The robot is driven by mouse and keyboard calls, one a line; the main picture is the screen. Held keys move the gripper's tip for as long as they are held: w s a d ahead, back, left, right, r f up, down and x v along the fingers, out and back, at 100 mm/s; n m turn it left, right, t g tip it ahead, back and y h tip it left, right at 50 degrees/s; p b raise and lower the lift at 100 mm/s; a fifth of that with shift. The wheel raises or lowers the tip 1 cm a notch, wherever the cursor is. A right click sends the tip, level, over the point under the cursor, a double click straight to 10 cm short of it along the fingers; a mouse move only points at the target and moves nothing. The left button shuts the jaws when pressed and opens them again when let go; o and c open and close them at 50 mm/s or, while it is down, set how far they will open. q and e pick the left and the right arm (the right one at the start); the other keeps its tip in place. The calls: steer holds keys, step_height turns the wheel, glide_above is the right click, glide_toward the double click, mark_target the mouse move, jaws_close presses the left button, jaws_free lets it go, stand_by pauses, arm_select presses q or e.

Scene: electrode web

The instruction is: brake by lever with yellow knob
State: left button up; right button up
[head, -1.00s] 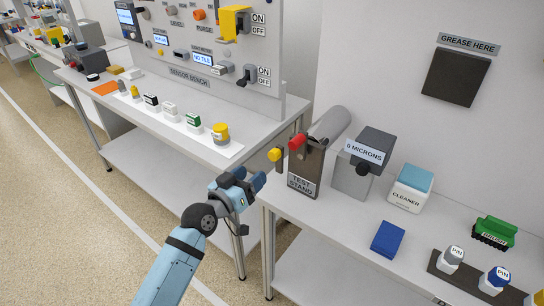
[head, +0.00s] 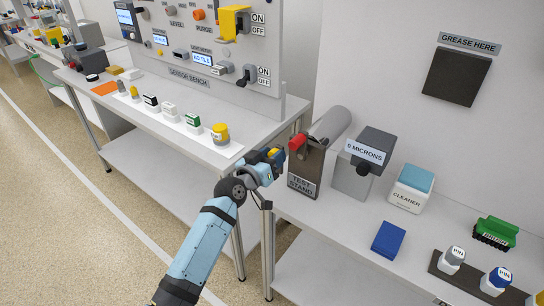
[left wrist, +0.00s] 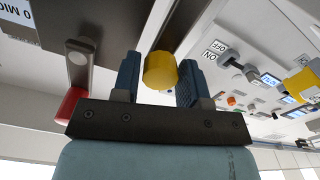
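The yellow knob (head: 273,153) is on a lever at the left side of the test stand (head: 303,184). My left gripper (head: 275,158) is at the knob and partly hides it in the head view. In the left wrist view the yellow knob (left wrist: 160,71) sits between the two blue fingers of my left gripper (left wrist: 161,80). The fingers look open, with a thin gap beside the knob. A red knob (head: 297,142) is on another lever just right of the yellow one; it also shows in the left wrist view (left wrist: 68,105). My right gripper is not in view.
A gauge box reading 0 MICRONS (head: 364,152), a cleaner box (head: 411,188), a blue cloth (head: 388,239) and a green brush (head: 494,232) are on the right bench. The sensor bench (head: 160,150) stands at the left, with a gap between the benches.

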arm_select(q)
jaws_close()
steer(key=a+n, duration=0.1)
steer(key=w+n, duration=0.1)
steer(key=n, duration=0.1)
steer(key=w+a+f+n, duration=0.1)
steer(key=n, duration=0.1)
steer(key=shift+a+b, duration=0.3)
steer(key=shift+a, duration=0.05)
steer(key=shift+o, duration=2.2)
jaws_free()
steer(key=shift+s, duration=0.1)
steer(key=v, duration=1.3)
steer(key=shift+s+a+p, duration=0.25)
steer(key=shift+a+p, duration=0.05)
